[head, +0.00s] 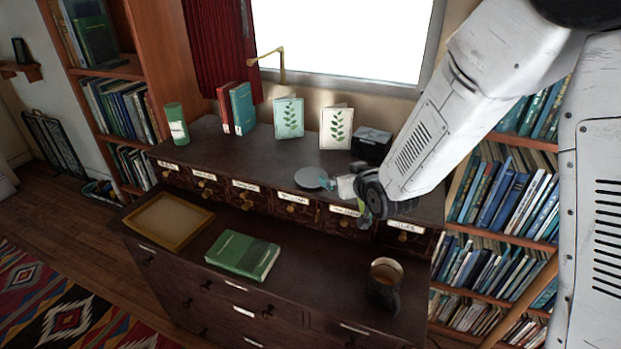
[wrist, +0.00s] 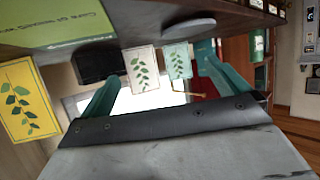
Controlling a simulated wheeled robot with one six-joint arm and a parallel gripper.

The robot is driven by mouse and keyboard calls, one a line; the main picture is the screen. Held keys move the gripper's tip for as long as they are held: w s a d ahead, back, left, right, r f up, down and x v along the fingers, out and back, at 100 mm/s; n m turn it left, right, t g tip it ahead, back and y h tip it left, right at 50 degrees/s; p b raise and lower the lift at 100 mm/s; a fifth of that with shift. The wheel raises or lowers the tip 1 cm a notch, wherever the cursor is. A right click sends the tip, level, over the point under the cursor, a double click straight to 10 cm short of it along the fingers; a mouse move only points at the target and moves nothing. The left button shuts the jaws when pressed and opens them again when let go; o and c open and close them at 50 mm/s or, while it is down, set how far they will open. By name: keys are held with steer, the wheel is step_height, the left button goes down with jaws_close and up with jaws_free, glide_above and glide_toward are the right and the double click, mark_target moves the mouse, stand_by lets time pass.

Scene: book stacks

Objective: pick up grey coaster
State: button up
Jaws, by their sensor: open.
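The grey coaster (head: 311,178) is a flat round disc lying on the upper top of the dark wooden desk, near its front edge. In the wrist view the coaster (wrist: 188,26) shows at the top, seen nearly edge-on, above and between the fingertips in the picture. My gripper (head: 332,190) is just right of the coaster in the head view, partly hidden by my wrist. In the wrist view my gripper (wrist: 160,68) has its two teal fingers wide apart with nothing between them. It looks apart from the coaster.
Two leaf-print cards (head: 289,118) (head: 336,128) and a black box (head: 371,145) stand behind the coaster. Red and teal books (head: 242,107) and a green cylinder (head: 176,124) stand left. Below are a wooden tray (head: 134,221), green book (head: 243,255) and mug (head: 384,284).

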steer(key=t+y, duration=0.2)
glide_toward(312, 177)
steer(key=w, duration=0.1)
steer(key=shift+n, duration=0.4)
steer(key=x, duration=0.8)
steer(key=shift+a+f, duration=0.1)
steer(key=shift+a, duration=0.15)
steer(key=shift+c, duration=0.3)
steer(key=c, duration=0.8)
